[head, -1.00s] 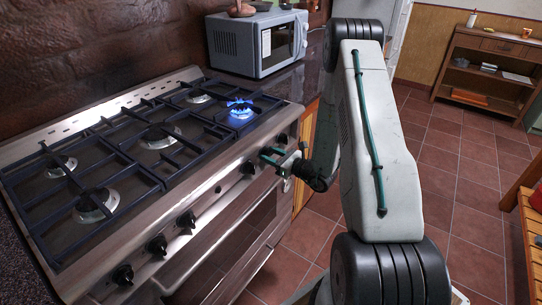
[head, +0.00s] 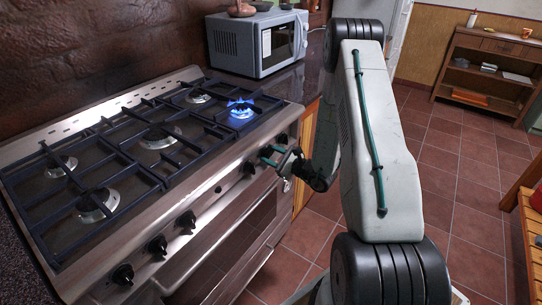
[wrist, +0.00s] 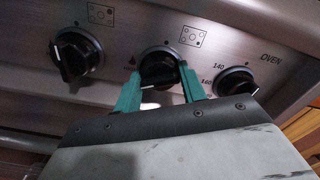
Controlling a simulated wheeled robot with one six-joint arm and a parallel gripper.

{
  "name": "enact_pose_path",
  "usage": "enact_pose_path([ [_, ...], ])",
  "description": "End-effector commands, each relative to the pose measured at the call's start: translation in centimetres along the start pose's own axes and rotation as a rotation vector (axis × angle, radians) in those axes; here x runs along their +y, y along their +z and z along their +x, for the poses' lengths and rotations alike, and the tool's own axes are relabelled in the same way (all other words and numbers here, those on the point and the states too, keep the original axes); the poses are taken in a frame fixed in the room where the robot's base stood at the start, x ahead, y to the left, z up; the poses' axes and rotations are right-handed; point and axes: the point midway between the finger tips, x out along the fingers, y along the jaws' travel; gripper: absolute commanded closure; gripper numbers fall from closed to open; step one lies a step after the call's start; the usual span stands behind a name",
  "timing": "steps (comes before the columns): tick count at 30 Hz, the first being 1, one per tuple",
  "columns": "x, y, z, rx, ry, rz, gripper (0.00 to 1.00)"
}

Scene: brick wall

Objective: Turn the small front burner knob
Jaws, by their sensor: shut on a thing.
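The middle black burner knob (wrist: 159,68) on the steel front panel sits between the two teal fingers of my gripper (wrist: 160,90) in the wrist view. My gripper is shut on this knob, one finger on each side. A small burner diagram is printed above it. In the head view my gripper (head: 272,157) is at the right part of the stove front, and its fingers mostly hide the knob. A blue flame (head: 241,110) burns on the right burner of the stove (head: 90,245).
Another burner knob (wrist: 75,55) is close on the left, and the oven knob (wrist: 236,83) is close on the right. More knobs (head: 157,245) line the front panel. A microwave (head: 257,42) stands on the counter behind.

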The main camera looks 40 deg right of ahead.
Motion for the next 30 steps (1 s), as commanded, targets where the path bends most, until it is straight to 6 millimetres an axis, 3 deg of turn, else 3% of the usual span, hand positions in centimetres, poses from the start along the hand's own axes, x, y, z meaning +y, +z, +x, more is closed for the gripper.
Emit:
enact_pose_path([
  [18,0.01,-0.02,-0.07,0.001,0.0,-0.566,0.82],
  [30,0.04,-0.03,-0.09,0.001,0.001,-0.794,0.82],
])
